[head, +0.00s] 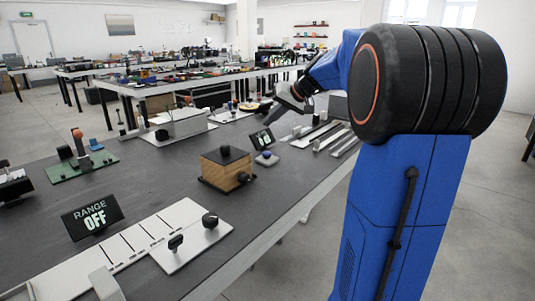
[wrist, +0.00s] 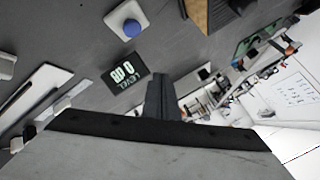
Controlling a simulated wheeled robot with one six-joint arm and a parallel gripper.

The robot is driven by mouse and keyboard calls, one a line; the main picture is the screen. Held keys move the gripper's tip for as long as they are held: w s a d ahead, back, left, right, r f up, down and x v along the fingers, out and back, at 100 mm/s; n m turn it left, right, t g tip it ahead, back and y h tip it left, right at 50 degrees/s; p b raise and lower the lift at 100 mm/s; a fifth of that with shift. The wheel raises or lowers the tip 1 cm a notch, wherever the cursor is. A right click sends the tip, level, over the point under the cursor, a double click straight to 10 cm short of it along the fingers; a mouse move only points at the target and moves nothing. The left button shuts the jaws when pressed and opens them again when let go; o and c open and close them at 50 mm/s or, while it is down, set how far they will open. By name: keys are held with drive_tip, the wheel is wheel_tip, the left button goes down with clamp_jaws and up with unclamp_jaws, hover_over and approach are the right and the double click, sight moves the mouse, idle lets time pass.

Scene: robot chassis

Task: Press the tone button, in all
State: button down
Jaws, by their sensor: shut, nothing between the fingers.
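A blue round button (head: 266,154) sits on a small pale base on the table, just in front of a small dark display (head: 261,138) with light text. The button (wrist: 131,27) also shows at the top of the wrist view, with the display (wrist: 125,70) below it. My gripper (wrist: 162,80) is shut and empty. Its dark fingers are to the right of the display in the wrist view, apart from the button. In the head view it is above and behind the display.
A wooden box (head: 226,169) with dark knobs stands left of the button. A RANGE OFF display (head: 92,215) and a white slotted panel (head: 150,240) are nearer. Pale rails (head: 335,138) lie to the right. Bare grey tabletop surrounds the button.

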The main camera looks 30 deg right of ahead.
sight(270, 153)
drive_tip(key=shift+f, duration=4.45)
drive_tip(key=shift+f, duration=0.15)
drive_tip(key=shift+f, duration=0.2)
drive_tip(key=shift+f, duration=0.55)
drive_tip(key=shift+r, duration=0.95)
drive_tip(key=shift+r, duration=0.15)
drive_tip(key=shift+r, duration=2.35)
